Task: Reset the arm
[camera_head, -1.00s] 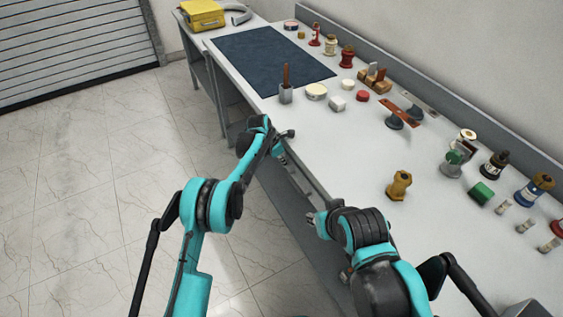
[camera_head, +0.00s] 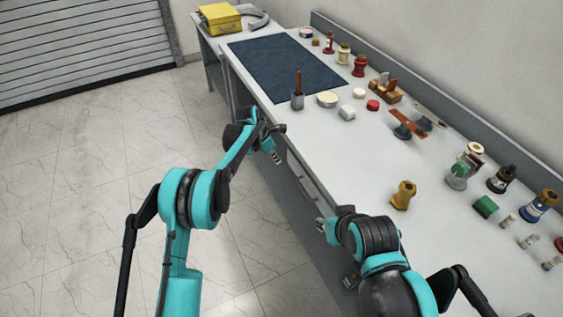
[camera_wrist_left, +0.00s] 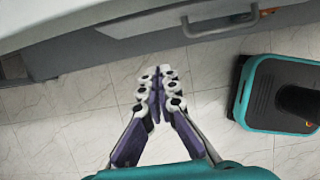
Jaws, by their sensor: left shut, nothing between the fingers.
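My left arm comes in from the left in the head view, bent, over the floor along the bench's front edge. Its gripper (camera_head: 276,157) is small there, beside the bench front and below the table top. In the left wrist view the fingers of this gripper (camera_wrist_left: 158,92) meet at the tips with nothing between them, above the tiled floor. My right arm is folded at the lower middle of the head view. Its gripper (camera_head: 322,228) is beside the bench front, mostly hidden by the arm, so its jaws cannot be judged.
The long white bench (camera_head: 330,165) has a drawer handle on its front, seen in the left wrist view (camera_wrist_left: 222,24). Bushings, a brown-gold bushing (camera_head: 403,195), a green block (camera_head: 486,207) and a dark mat (camera_head: 285,70) are on it. The tiled floor (camera_head: 75,190) at left is clear.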

